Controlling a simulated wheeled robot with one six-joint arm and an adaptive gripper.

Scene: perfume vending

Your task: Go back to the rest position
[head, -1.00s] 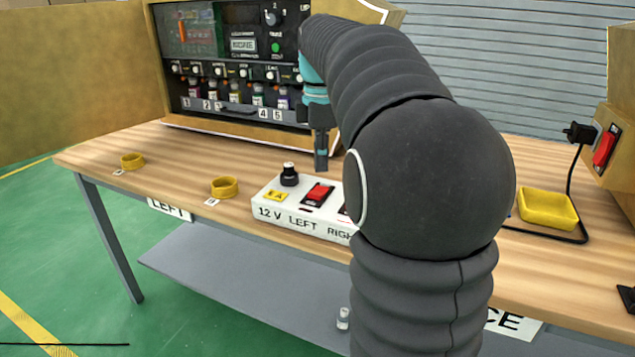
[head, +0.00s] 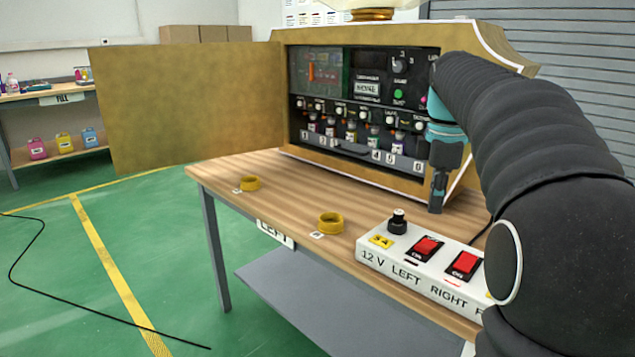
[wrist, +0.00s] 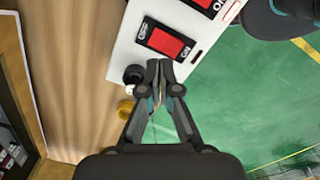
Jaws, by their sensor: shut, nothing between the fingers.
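My gripper (head: 437,190) points down over the wooden table, behind the white switch box in the head view. In the wrist view my gripper (wrist: 159,75) is shut with its fingertips together and nothing between them. The fingertips appear beside the black knob (wrist: 134,76) and the edge of the switch box (wrist: 128,48); I cannot tell the height above them. My arm, dark and ribbed, fills the right of the head view.
The switch box (head: 375,259) has red switches (head: 427,247) and a black knob (head: 397,222). Two yellow rings (head: 331,223) (head: 250,183) sit on the table (head: 290,205). The vending machine (head: 360,175) stands behind with its door (head: 190,105) swung open left.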

